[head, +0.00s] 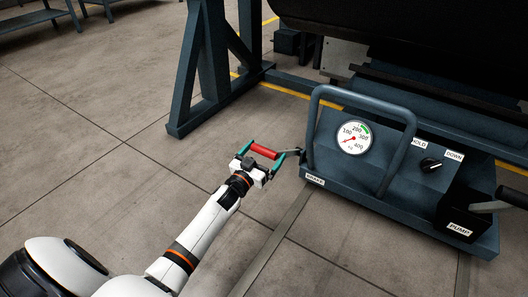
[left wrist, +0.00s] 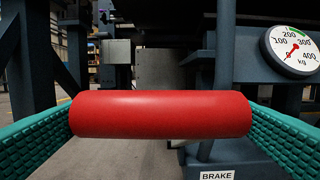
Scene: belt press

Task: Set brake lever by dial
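The brake lever's red grip (head: 264,152) sticks out at the left end of the blue-grey console. It also fills the middle of the left wrist view (left wrist: 160,114), lying crosswise. My left gripper (head: 264,156) is open, with one green finger at each end of the grip. I cannot tell whether the fingers touch it. The white dial (head: 355,138) reads 0 to 400 kg, with a green band between about 200 and 300. Its red needle points low, near 0, and the dial also shows in the left wrist view (left wrist: 292,50). My right gripper is out of view.
The console (head: 400,207) carries a tubular guard (head: 397,150), a HOLD/DOWN knob (head: 430,165) and a PUMP lever (head: 488,206). A BRAKE label (head: 315,180) sits by the lever. A blue steel frame (head: 205,75) stands behind. The floor at left is clear.

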